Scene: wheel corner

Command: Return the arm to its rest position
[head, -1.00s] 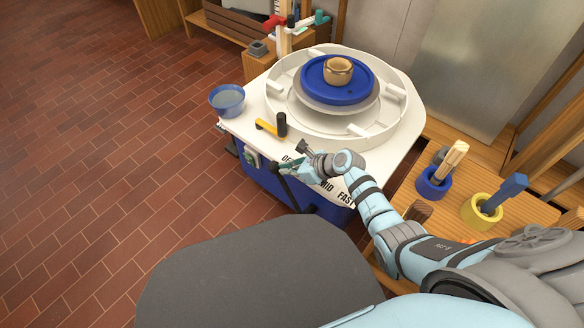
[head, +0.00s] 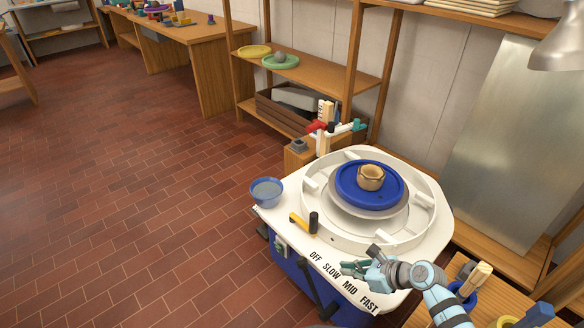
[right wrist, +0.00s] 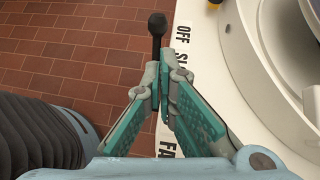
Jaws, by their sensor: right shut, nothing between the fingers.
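My right arm comes in from the lower right in the head view. My right gripper (head: 355,267) is shut and empty, above the front edge of the white wheel table (head: 435,240), near the MID and FAST lettering. Its teal fingers meet in the right wrist view (right wrist: 163,88). Beyond the fingertips there, a black lever (right wrist: 157,45) with a round knob shows over the floor. The lever also shows in the head view (head: 307,285) at the front of the wheel's blue body. My left gripper is out of view.
A blue wheel head (head: 350,190) carries a tan clay pot (head: 370,178) inside a white splash pan. A wooden bench with tool holders is at lower right. Tiled floor is open at left.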

